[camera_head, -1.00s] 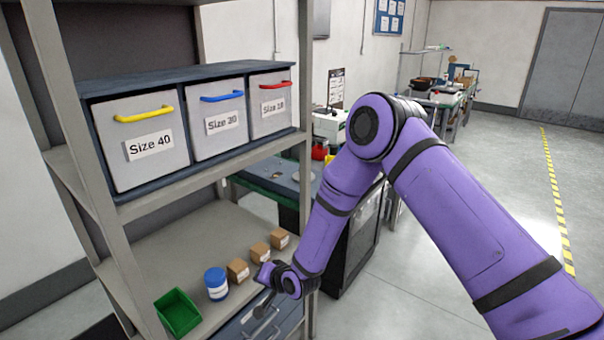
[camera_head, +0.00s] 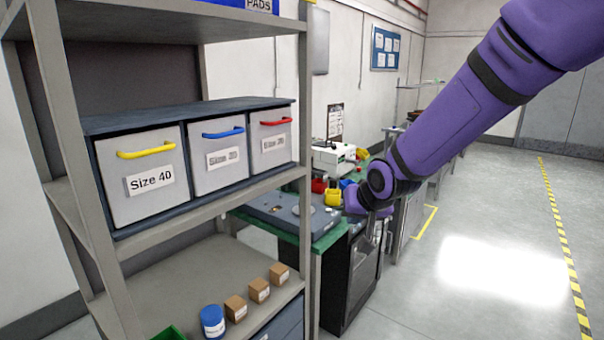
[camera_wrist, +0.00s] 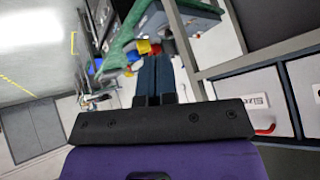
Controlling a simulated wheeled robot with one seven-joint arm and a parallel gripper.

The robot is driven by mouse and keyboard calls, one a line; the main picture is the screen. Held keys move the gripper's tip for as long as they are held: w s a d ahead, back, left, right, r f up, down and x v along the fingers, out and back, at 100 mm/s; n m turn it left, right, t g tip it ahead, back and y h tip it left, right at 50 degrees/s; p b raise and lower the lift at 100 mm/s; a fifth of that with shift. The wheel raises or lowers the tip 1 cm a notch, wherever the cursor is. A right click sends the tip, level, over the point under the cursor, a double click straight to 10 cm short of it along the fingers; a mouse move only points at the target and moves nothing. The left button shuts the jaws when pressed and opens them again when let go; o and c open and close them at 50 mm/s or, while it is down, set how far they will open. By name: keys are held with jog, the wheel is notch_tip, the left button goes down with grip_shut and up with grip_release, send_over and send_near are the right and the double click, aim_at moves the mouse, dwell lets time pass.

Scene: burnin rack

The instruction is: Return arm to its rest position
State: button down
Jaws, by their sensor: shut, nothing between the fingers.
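My purple arm reaches in from the upper right of the head view. My gripper (camera_head: 371,238) hangs at its lower end, in front of the green-topped bench (camera_head: 328,240) and to the right of the shelf rack. In the wrist view my gripper (camera_wrist: 154,62) shows its two dark fingers side by side, shut with nothing between them. It is apart from the shelf and its bins. The fingertips look small and partly hidden in the head view.
The shelf rack (camera_head: 300,180) holds bins with yellow, blue and red handles, including the Size 40 bin (camera_head: 150,195). Below are a blue-lidded jar (camera_head: 212,322), small brown boxes (camera_head: 259,290) and a green bin (camera_head: 170,333). Open floor (camera_head: 480,250) lies to the right.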

jog(key=s+d+r+g+h, duration=0.1)
jog(key=s+d+r, duration=0.65)
jog(key=s, duration=0.25)
jog(key=s+d+r+h, duration=0.2)
jog(key=s+d+r, duration=0.5)
jog(key=s, duration=0.4)
jog(key=s+d+f+g, duration=0.1)
jog(key=s+d, duration=0.3)
jog(key=s, duration=0.6)
jog(key=shift+s+m, duration=0.3)
jog(key=shift+s, duration=0.05)
